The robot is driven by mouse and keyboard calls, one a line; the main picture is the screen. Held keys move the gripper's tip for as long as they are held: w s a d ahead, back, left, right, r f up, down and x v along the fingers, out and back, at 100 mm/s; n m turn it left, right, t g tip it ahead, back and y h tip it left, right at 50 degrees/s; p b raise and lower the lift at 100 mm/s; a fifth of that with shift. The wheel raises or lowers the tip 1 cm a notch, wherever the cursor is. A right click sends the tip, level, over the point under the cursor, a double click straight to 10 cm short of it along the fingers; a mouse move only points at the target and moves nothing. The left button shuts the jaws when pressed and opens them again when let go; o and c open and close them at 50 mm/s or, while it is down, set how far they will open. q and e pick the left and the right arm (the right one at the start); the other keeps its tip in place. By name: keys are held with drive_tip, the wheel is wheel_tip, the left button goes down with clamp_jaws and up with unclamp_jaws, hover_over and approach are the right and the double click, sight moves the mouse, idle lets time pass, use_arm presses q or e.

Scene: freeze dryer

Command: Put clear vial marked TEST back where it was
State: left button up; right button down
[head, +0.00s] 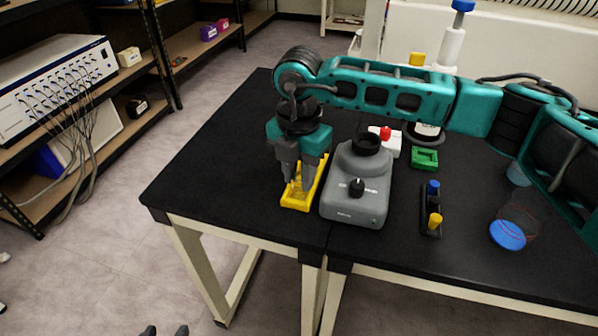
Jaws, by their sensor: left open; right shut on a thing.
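My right gripper (298,184) points down over the yellow tray (299,203), at the left side of the grey mixer. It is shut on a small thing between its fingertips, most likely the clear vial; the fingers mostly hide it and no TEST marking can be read. I cannot tell whether the held thing touches the tray. The tips of my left gripper (165,331) show at the bottom edge, away from the table, open and empty.
The grey mixer (345,204) stands close right of the tray. Further right are a dark rack (431,212) with blue- and yellow-capped vials, a green holder (424,158) and a blue-bottomed round dish (508,235). The black table (225,165) is clear on the left.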

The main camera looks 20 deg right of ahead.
sight(299, 175)
drive_tip(key=shift+f, duration=0.2)
drive_tip(key=c, duration=0.9)
unclamp_jaws()
drive_tip(key=shift+r, duration=0.1)
drive_tip(key=shift+r, duration=0.55)
use_arm(q)
drive_tip(key=shift+s+a+p, duration=0.2)
drive_tip(key=shift+a+p, duration=0.15)
drive_tip(key=shift+p, duration=0.2)
use_arm(e)
wheel_tip(299, 175, up, 11)
drive_tip(key=shift+r, duration=0.15)
use_arm(q)
drive_tip(key=shift+d+r, duration=0.1)
drive_tip(key=shift+r, duration=0.05)
